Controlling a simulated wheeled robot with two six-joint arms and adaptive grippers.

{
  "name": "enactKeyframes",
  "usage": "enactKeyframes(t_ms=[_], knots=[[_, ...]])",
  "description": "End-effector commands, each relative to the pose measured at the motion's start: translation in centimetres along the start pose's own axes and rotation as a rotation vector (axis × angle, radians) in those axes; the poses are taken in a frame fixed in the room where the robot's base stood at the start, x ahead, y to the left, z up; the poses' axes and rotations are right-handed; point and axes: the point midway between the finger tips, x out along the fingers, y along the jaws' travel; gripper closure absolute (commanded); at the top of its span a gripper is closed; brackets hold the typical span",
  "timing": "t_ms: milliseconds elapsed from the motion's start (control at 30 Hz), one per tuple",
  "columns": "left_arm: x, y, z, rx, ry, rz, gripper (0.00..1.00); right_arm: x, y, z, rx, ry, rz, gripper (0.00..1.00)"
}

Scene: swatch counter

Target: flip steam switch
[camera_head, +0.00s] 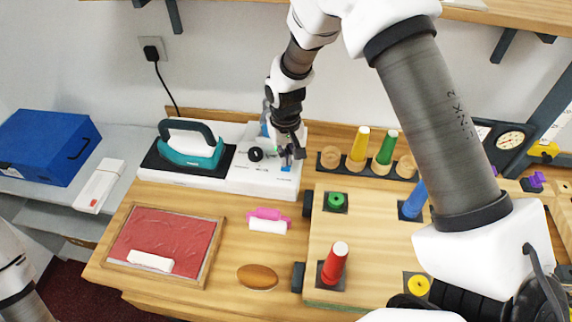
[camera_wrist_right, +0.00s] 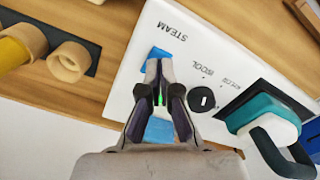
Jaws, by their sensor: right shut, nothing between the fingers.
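The white steam station (camera_head: 262,183) stands at the back left of the wooden counter, with the iron (camera_head: 190,148) resting on its left end. A black dial (camera_wrist_right: 202,98) sits on its top. The word STEAM is printed beside a blue piece (camera_wrist_right: 158,53), which seems to be the steam switch. My right gripper (camera_wrist_right: 159,66) is shut and empty, pointing down at the station, with its tips at the blue piece. They partly hide it, and I cannot tell whether they touch it. More blue (camera_wrist_right: 160,130) and a green spot show between the fingers. My left gripper is out of view.
Yellow and green thread cones (camera_head: 359,147) stand in a rack to the right. A wooden board with a red cone (camera_head: 335,262) lies in front. A tray with red cloth (camera_head: 125,255), a pink item (camera_head: 262,214) and a brown oval (camera_head: 257,277) lie front left.

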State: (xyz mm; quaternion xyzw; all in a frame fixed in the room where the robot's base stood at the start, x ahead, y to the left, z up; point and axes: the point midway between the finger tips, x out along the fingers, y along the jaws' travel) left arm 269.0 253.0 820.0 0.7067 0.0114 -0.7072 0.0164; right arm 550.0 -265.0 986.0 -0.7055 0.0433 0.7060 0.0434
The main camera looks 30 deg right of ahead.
Motion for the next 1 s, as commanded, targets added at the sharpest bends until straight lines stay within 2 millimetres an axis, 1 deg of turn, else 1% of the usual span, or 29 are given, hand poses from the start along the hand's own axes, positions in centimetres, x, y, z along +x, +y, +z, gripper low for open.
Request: enactKeyframes(t_ms=[267,1000], knots=[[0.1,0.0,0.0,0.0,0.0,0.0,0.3,0.1,0.0,0.0,0.0,0.0,0.0,1.0],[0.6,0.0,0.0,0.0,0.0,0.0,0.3,1.2,0.0,0.0,0.0,0.0,0.0,1.0]])
